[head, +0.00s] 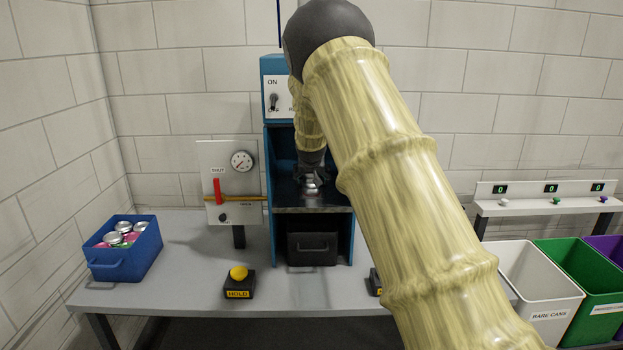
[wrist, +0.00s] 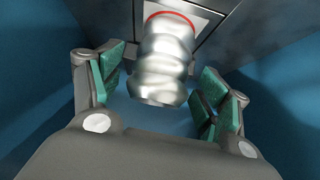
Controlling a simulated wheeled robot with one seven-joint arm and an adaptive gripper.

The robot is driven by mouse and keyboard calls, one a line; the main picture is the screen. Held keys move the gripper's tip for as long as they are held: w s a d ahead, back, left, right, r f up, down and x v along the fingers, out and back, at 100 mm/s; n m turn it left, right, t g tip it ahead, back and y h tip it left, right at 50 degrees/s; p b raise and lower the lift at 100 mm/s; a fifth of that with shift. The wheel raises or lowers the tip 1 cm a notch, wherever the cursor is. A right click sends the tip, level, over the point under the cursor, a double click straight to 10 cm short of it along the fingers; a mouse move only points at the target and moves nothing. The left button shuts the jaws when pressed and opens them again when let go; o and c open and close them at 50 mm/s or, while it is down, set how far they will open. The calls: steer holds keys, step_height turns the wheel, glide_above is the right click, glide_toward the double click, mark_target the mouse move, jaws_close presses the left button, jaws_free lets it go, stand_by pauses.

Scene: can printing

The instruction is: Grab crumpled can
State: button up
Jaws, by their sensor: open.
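The crumpled can (wrist: 160,68) is bare silver metal with dented, wavy sides and a red rim at one end. In the wrist view it stands between the two green-padded fingers of my gripper (wrist: 160,92). The fingers are open, with a gap on each side of the can. In the head view my gripper (head: 312,172) is inside the blue machine (head: 342,225), just above the can (head: 311,190) on the machine's metal shelf. My arm covers part of the machine's right side.
A blue crate (head: 110,271) of cans stands at the left. A gauge panel (head: 219,160) with a red lever is beside the machine. A yellow HOLD button (head: 238,273) is in front. White (head: 535,290), green (head: 588,275) and purple bins stand at the right. Blue walls close in around my gripper.

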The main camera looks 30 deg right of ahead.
steer(key=shift+p+x, duration=0.55)
steer(key=shift+x, duration=0.9)
steer(key=c, duration=0.8)
